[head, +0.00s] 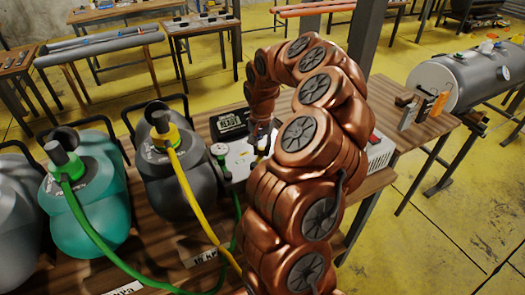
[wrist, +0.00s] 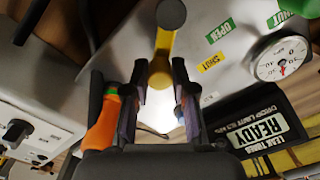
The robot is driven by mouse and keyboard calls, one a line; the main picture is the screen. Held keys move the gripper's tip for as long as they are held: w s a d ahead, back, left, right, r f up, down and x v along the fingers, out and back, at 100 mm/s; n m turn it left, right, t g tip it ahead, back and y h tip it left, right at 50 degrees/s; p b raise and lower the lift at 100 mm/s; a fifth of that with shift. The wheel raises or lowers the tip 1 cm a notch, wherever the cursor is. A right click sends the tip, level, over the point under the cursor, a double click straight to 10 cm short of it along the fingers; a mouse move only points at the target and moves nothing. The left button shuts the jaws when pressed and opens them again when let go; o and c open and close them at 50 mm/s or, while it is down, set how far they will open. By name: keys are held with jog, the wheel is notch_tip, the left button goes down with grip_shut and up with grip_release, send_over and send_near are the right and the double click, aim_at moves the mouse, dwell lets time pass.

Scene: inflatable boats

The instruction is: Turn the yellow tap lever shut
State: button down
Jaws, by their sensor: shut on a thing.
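The yellow tap lever (wrist: 163,42) runs down from a round grey pivot (wrist: 171,14) on a pale panel in the wrist view. My gripper (wrist: 160,68) has a finger on each side of the lever and is shut on it; glare hides the lever's lower part. A yellow SHUT label (wrist: 210,62) lies just right of the lever, and a green OPEN label (wrist: 219,31) lies further up and right. In the head view my gripper (head: 262,138) is over the panel (head: 238,160), with my arm covering much of it.
A pressure gauge (wrist: 282,58) and a leak timer reading READY (wrist: 268,128) are right of my fingers in the wrist view. An orange-handled thing (wrist: 104,126) is close on the left. In the head view, dark (head: 178,190) and teal (head: 88,215) pumps with hoses stand left.

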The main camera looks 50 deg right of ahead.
jog(key=n, duration=0.1)
jog(key=b, duration=0.1)
jog(key=w+n+b, duration=0.1)
jog(key=shift+a+f+n, duration=0.25)
jog(key=shift+n, duration=0.05)
jog(key=n, duration=0.1)
jog(key=w+n+b, duration=0.1)
jog(key=shift+a+r+n, duration=0.1)
jog(key=shift+a+n, duration=0.2)
jog(key=shift+a, duration=0.05)
jog(key=shift+w+a+r+n+b, duration=0.1)
jog(key=shift+w+a+n+b, duration=0.15)
jog(key=shift+n+b, duration=0.25)
jog(key=shift+w+a+n+b, duration=0.15)
jog(key=shift+a+n+b, duration=0.1)
jog(key=shift+n, duration=0.45)
jog(key=shift+w+a+n+b, duration=0.15)
jog(key=shift+a+n+b, duration=0.1)
jog(key=shift+n, duration=0.45)
jog(key=shift+w+a+n+b, duration=0.1)
jog(key=shift+a+n, duration=0.15)
jog(key=shift+n, duration=0.45)
jog(key=shift+r, duration=0.1)
jog(key=c, duration=1)
grip_release()
jog(key=shift+o, duration=0.2)
